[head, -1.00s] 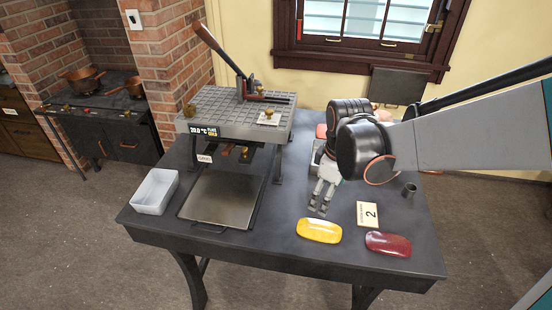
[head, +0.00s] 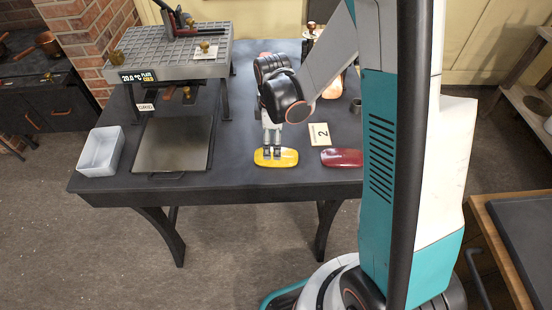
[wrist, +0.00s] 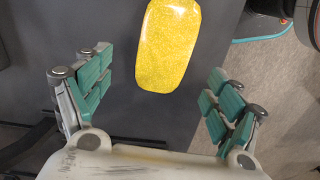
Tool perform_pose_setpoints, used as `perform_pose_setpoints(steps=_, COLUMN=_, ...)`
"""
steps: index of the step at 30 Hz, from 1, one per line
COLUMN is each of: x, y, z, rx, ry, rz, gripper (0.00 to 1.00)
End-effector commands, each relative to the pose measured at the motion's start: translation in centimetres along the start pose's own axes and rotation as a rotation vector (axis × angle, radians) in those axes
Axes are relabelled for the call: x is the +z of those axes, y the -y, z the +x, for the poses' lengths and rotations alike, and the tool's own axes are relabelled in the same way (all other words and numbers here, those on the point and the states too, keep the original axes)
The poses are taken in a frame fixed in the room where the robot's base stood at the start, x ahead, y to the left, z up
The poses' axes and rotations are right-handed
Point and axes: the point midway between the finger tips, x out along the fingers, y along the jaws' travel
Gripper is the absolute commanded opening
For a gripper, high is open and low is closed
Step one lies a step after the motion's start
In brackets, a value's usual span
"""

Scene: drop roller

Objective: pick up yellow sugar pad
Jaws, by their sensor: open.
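The yellow sugar pad (head: 288,157) lies flat near the front edge of the dark table, a glossy rounded oblong. In the wrist view the yellow pad (wrist: 168,45) lies ahead of my gripper, between the lines of its two fingers. My gripper (head: 272,152) is over the pad's left part in the head view. In the wrist view my gripper (wrist: 152,98) is open and empty, with green finger pads wide apart. I cannot tell the exact height of the fingers above the pad.
A dark red pad (head: 342,157) lies to the right of the yellow one. A card marked 2 (head: 319,135) stands behind them.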

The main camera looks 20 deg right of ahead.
Motion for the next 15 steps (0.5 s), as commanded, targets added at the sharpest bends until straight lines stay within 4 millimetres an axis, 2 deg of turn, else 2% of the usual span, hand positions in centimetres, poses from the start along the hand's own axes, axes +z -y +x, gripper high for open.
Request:
perform_pose_setpoints(steps=7, x=0.3, y=0.2, z=1.6, rx=0.0, ry=0.0, rz=0.001, gripper=0.85)
perform_pose_setpoints(steps=15, x=0.9, y=0.5, z=5.2, rx=0.0, ry=0.0, rz=0.0, gripper=0.85)
